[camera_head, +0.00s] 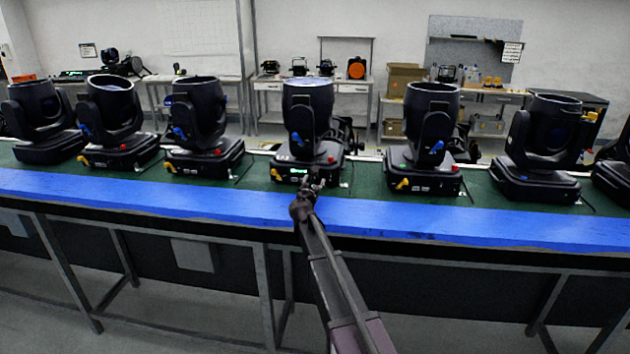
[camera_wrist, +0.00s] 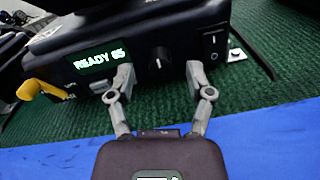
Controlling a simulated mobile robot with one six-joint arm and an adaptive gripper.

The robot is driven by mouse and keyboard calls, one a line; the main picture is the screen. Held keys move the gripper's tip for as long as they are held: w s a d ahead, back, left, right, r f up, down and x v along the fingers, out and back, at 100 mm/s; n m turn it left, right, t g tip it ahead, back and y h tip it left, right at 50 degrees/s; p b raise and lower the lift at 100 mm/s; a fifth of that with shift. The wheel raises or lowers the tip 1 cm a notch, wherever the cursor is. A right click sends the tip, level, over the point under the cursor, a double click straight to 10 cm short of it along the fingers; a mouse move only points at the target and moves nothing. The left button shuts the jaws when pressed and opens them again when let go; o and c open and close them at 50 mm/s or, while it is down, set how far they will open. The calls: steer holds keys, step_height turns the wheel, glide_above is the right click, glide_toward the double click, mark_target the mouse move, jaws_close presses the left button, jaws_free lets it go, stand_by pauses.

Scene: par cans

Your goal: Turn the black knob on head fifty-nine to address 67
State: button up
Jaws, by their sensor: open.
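The moving head (camera_head: 307,130) in front of my arm stands on the green bench top near the blue front strip. In the wrist view its base front carries a lit green display (camera_wrist: 99,60) that seems to read READY 65. The black knob (camera_wrist: 160,58) with a pale pointer mark sits right of the display. My gripper (camera_wrist: 160,80) is open, one finger on each side of the knob and a little nearer the camera, holding nothing. In the head view my gripper (camera_head: 315,184) is small at that base and hides part of it. No head number is readable.
Right of the knob is a rocker switch (camera_wrist: 214,42); at the left is a yellow plug (camera_wrist: 45,90). Similar heads stand on both sides, such as one at the left (camera_head: 200,125) and one at the right (camera_head: 425,135). The blue strip (camera_head: 180,200) is clear.

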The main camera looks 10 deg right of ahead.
steer(key=shift+w+d, duration=0.2)
steer(key=shift+w, duration=0.3)
jaws_close()
steer(key=shift+d, duration=0.2)
steer(key=shift+a, duration=0.1)
steer(key=shift+m, duration=0.4)
steer(key=m, duration=0.4)
steer(key=shift+m, duration=0.4)
steer(key=m, duration=0.6)
steer(key=shift+p, duration=0.4)
steer(key=shift+y, duration=0.4)
